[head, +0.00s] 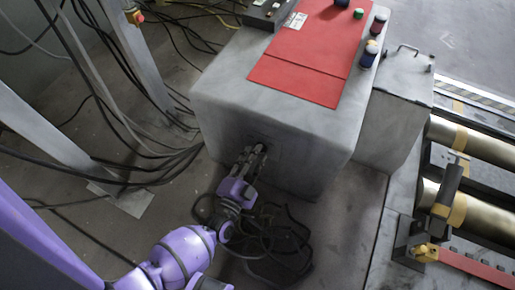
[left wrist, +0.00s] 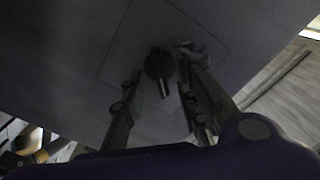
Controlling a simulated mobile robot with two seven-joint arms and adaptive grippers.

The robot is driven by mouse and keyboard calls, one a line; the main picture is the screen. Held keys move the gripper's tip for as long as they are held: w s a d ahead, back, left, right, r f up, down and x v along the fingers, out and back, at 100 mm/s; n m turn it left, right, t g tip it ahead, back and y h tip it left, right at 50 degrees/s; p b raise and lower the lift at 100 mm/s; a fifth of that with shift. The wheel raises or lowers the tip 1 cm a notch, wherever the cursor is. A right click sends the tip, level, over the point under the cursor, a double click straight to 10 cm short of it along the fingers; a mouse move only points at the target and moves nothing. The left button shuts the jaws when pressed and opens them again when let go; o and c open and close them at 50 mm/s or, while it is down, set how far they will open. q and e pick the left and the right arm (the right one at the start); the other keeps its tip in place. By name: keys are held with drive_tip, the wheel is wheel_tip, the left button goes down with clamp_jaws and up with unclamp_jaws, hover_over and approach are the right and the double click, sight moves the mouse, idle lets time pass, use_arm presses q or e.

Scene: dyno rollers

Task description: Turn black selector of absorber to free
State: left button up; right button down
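The black selector (left wrist: 158,64) is a round dark knob with a short bar sticking out, set in a square panel outline on the grey cabinet face in the left wrist view. The cabinet (head: 310,160) stands in the middle of the head view. My left gripper (head: 253,157) is at the cabinet's front face. In the left wrist view its two fingers are spread, one on each side of the selector, with a gap to the bar. In the head view the gripper hides most of the selector. Markings around the knob are too dark to read. My right gripper is out of view.
A red sheet (head: 312,55) and small jars (head: 370,53) are on the cabinet top. Black cables (head: 275,240) lie on the floor below the gripper. Metal posts (head: 50,135) stand at left. Brass rollers (head: 480,140) are at right.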

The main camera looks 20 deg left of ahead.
use_arm(q)
drive_tip(key=shift+w, duration=0.25)
clamp_jaws()
